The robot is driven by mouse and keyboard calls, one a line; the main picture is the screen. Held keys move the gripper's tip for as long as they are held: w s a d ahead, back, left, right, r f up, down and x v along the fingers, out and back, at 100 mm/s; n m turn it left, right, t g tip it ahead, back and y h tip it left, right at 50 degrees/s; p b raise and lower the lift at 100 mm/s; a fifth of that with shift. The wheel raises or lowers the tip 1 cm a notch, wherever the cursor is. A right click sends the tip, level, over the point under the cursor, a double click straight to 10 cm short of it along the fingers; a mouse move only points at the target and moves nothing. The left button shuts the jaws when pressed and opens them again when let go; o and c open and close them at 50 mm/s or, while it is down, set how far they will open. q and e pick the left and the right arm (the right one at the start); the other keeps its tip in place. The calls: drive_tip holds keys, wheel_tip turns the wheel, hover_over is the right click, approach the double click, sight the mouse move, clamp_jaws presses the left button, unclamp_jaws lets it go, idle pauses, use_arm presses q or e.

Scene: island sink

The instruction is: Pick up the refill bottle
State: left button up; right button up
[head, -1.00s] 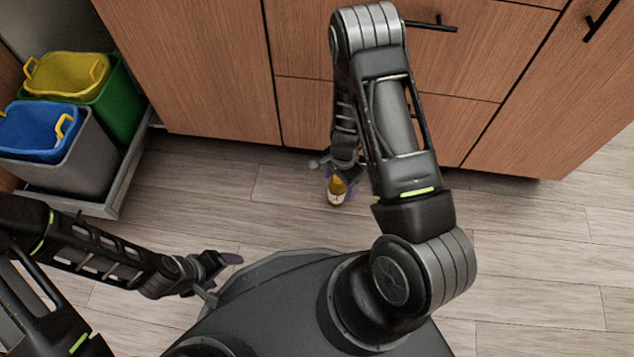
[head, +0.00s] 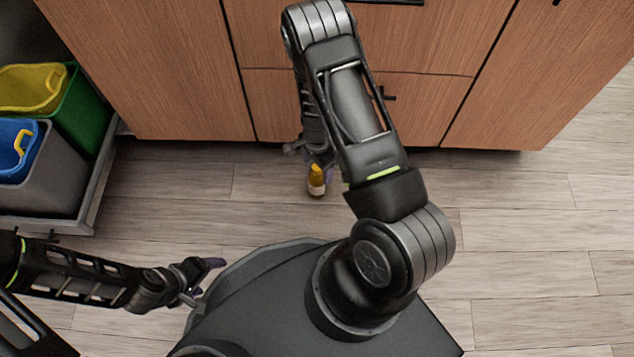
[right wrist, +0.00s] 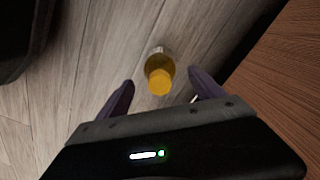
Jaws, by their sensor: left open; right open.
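The refill bottle (head: 317,183) is a small amber bottle with an orange-yellow cap and a pale label. It stands upright on the wood floor, in front of the cabinets. In the right wrist view the bottle (right wrist: 159,72) shows from above, between and a little beyond the fingertips. My right gripper (right wrist: 160,85) is open around the line of the bottle, with a gap on each side. In the head view my right gripper (head: 313,160) is partly hidden by its own arm. My left gripper (head: 207,278) is open and empty, low at the left, well away from the bottle.
Wooden cabinets (head: 150,70) with black handles stand close behind the bottle. A pull-out rack with a yellow bin (head: 30,88), a green bin (head: 85,115) and a blue bin (head: 15,150) is at the left. The floor (head: 530,205) to the right is clear.

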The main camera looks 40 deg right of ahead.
sight(317, 180)
wheel_tip(317, 180, down, 4)
drive_tip(key=b, duration=0.3)
drive_tip(key=shift+f, duration=0.6)
drive_tip(key=shift+c, duration=0.3)
clamp_jaws()
idle(0.5)
